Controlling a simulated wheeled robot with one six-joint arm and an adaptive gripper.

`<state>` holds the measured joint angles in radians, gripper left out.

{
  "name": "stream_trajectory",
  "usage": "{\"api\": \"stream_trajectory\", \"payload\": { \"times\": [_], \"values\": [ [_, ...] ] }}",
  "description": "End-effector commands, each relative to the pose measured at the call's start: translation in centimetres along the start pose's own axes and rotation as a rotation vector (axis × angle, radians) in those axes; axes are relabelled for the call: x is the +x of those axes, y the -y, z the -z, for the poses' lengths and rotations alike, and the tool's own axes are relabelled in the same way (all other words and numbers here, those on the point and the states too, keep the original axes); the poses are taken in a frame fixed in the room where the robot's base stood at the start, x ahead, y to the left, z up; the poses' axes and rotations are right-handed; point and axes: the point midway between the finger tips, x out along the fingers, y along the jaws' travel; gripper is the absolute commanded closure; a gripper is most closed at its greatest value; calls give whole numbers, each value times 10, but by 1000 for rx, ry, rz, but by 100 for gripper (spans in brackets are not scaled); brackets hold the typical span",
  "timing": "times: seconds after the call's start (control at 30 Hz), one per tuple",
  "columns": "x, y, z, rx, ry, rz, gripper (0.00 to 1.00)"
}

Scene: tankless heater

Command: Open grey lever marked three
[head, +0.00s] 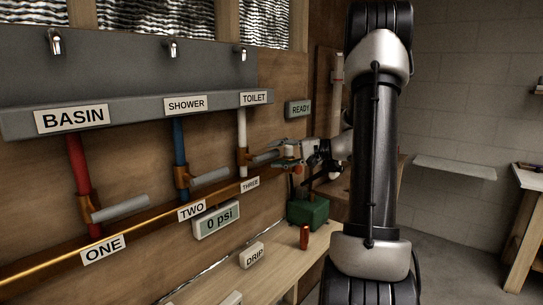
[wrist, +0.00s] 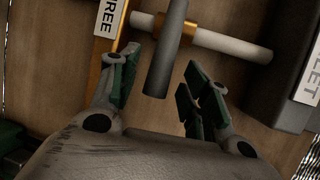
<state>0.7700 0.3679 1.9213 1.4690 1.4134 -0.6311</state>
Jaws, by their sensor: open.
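The grey lever marked three (head: 264,156) sticks out from a copper valve body (head: 243,160) on the white pipe (head: 242,128), above the THREE label (head: 250,184). In the wrist view the lever (wrist: 166,55) is a dark grey rod crossing the white pipe (wrist: 230,45), and its free end lies between my fingers. My gripper (head: 290,155) is at the lever's free end in the head view. In the wrist view my gripper (wrist: 160,80) is open, one green-padded finger on each side of the lever, with visible gaps.
A gauge (head: 216,220) reads 0 psi. A green box (head: 307,211) and an orange cylinder (head: 304,237) stand on the bench below my gripper. A READY sign (head: 299,109) hangs above.

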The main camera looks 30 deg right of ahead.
Motion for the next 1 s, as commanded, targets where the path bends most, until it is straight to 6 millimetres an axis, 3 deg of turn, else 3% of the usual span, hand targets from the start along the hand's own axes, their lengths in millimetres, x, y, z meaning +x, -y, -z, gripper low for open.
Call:
{"api": "stream_trajectory", "payload": {
  "times": [0.2,0.47,0.5,0.77,1.0],
  "values": [
    [23,0,0,1,0,-1,53],
    [25,0,0,1,0,-1,53],
    [25,0,0,1,0,-2,55],
    [25,0,0,1,0,-2,100],
    [25,0,0,0,0,-3,100]
  ]
}}
